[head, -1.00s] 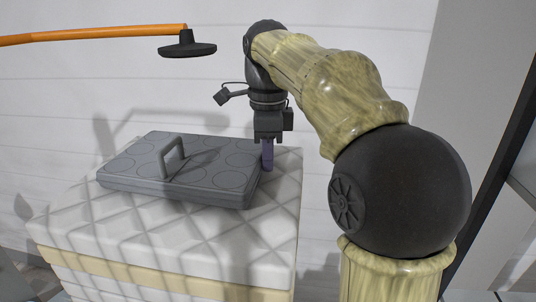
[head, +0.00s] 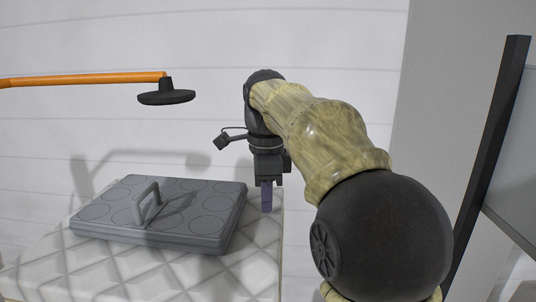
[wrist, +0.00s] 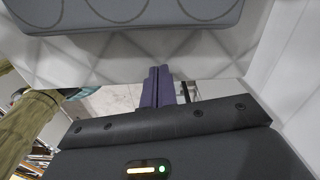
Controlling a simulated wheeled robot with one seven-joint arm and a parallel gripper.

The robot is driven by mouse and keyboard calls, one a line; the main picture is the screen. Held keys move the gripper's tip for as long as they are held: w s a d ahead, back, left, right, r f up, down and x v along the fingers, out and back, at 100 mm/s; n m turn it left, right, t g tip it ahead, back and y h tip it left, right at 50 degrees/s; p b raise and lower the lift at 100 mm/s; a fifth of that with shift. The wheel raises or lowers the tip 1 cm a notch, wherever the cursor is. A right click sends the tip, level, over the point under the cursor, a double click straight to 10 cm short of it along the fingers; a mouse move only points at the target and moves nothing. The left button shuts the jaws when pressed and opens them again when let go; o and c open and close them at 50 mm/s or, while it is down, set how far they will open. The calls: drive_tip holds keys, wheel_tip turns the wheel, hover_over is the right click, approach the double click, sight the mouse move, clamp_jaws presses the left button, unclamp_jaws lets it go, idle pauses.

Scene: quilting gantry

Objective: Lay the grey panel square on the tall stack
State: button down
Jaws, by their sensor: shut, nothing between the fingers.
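The grey panel (head: 170,212) lies flat on top of a quilted white stack (head: 195,278), with its handle (head: 146,203) upright and free. Round outlines mark its top. Its edges look roughly in line with the stack's, but I cannot tell exactly. My gripper (head: 267,197) is just right of the panel, apart from it, near the stack's right edge. Its purple fingers are shut and empty. In the wrist view, the fingers (wrist: 158,78) point towards the stack's edge (wrist: 110,68), and the panel (wrist: 120,15) shows at the top.
A black disc lamp (head: 166,97) hangs from an orange arm (head: 85,81) above and behind the panel. A pale boarded wall (head: 330,60) stands behind. A dark-framed board (head: 490,140) stands at the right.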

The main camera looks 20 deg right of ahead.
wheel_tip(320, 180, up, 10)
drive_tip(key=shift+p, duration=0.3)
idle(0.3)
idle(0.4)
